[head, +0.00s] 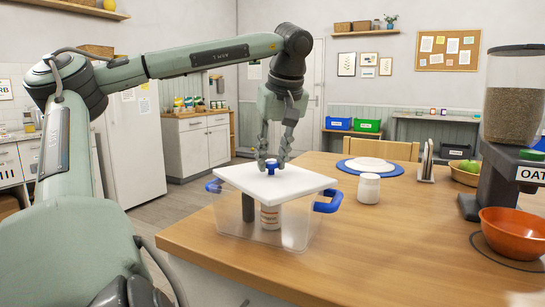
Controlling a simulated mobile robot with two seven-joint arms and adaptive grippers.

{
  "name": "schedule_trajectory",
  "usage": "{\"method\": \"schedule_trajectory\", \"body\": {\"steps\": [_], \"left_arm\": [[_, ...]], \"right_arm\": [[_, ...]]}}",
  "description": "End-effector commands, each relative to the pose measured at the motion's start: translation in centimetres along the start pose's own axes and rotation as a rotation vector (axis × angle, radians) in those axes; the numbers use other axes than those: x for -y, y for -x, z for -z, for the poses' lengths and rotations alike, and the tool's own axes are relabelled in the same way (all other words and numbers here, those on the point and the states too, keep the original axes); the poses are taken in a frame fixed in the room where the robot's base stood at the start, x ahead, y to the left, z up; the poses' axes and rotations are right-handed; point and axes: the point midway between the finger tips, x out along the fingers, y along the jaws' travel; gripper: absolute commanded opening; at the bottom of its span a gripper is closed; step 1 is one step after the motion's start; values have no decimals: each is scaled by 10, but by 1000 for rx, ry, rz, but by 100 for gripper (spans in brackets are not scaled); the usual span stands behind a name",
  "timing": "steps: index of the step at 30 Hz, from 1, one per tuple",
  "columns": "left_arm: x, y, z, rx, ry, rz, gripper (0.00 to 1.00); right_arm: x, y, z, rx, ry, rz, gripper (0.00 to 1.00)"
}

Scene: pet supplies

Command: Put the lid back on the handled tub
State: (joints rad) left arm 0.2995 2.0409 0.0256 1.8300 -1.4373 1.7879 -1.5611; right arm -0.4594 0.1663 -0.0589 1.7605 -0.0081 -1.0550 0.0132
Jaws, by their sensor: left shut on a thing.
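The handled tub (297,232) is clear plastic with blue handles on two sides and stands near the left edge of the wooden table. A labelled container (270,217) and a dark grey cylinder (248,208) show through its wall. The lid (305,183) is a flat white plate with a blue knob (271,169) near its middle. My left gripper (272,163) points down from above and is shut on the knob. The lid lies roughly level over the tub's opening and hides most of the rim. I cannot tell whether it touches the rim all round. My right gripper is out of view.
A white jar (369,188) stands right of the tub. Behind it are a white plate on a blue mat (345,168) and an upright holder (427,163). A food dispenser (490,170) and an orange bowl (514,232) stand at right. The table's front middle is clear.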

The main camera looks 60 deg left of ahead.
Motion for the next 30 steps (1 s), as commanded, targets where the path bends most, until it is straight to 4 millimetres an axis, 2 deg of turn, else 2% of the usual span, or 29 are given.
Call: {"method": "schedule_trajectory", "body": {"steps": [13,14,18,19,26,30], "left_arm": [[0,0,0,-1,0,0,0],[0,0,0,-1,0,0,28],[0,0,0,-1,0,0,46],[0,0,0,-1,0,0,49],[0,0,0,0,0,0,51],[0,0,0,0,0,0,69]], "right_arm": [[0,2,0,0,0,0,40],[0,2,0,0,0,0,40],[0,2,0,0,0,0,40],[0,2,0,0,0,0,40],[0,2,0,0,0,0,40],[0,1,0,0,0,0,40]]}}
